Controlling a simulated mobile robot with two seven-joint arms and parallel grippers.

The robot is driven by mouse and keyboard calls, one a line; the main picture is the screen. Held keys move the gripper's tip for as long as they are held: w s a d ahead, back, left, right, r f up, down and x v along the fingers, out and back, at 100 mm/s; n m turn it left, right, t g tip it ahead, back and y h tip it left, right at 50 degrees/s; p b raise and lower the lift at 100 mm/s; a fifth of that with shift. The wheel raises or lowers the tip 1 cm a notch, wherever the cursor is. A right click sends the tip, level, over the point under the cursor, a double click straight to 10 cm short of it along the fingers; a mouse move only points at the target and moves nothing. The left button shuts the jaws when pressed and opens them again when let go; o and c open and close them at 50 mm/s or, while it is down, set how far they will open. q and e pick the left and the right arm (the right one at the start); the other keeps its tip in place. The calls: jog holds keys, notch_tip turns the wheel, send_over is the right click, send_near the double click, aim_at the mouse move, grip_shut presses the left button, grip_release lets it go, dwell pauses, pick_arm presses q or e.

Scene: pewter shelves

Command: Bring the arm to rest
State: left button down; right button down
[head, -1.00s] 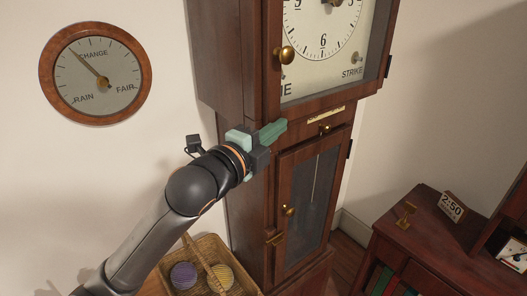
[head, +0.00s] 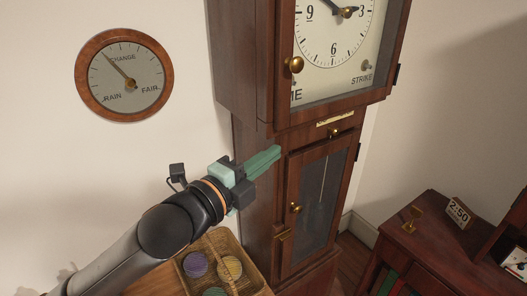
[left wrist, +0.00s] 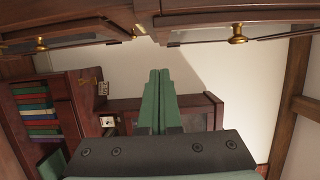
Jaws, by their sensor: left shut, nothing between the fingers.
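My left gripper (head: 264,161) is shut and empty, its green fingers pressed together. In the head view it is in front of the wooden case of a tall clock (head: 258,200), left of the lower door. I cannot tell whether it touches the case. In the left wrist view the closed green fingers (left wrist: 160,88) point out over a low wooden cabinet, with nothing between them. My right gripper is not in view.
A round barometer (head: 124,75) hangs on the wall at left. A wicker basket (head: 258,277) with several striped balls stands below my arm. A cabinet (head: 430,245) with a price-like card reading 2:50 (head: 459,212) is at right. The clock's brass knobs (head: 295,65) stick out.

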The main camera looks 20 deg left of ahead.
pick_arm(q)
jog(key=shift+p+v, duration=0.8)
jog(key=shift+p, duration=0.45)
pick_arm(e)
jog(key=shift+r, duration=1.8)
pick_arm(q)
jog(key=shift+f, duration=0.1)
notch_tip(320, 180, down, 23)
jog(key=s+n+g+y, duration=0.2)
jog(key=s+n+g, duration=0.15)
jog(key=n, duration=0.65)
jog(key=s+f+n+g, duration=0.2)
jog(key=s+f+n, duration=0.2)
jog(key=f, duration=0.5)
jog(key=s+d+f+n+g, duration=0.1)
jog(key=s+f+n+g, duration=0.1)
jog(key=s+f+n, duration=0.3)
jog(key=s+f, duration=0.4)
jog(key=shift+s+f+y, duration=0.2)
jog(key=shift+y, duration=0.1)
jog(key=shift+d+g, duration=0.1)
jog(key=shift+g, duration=0.15)
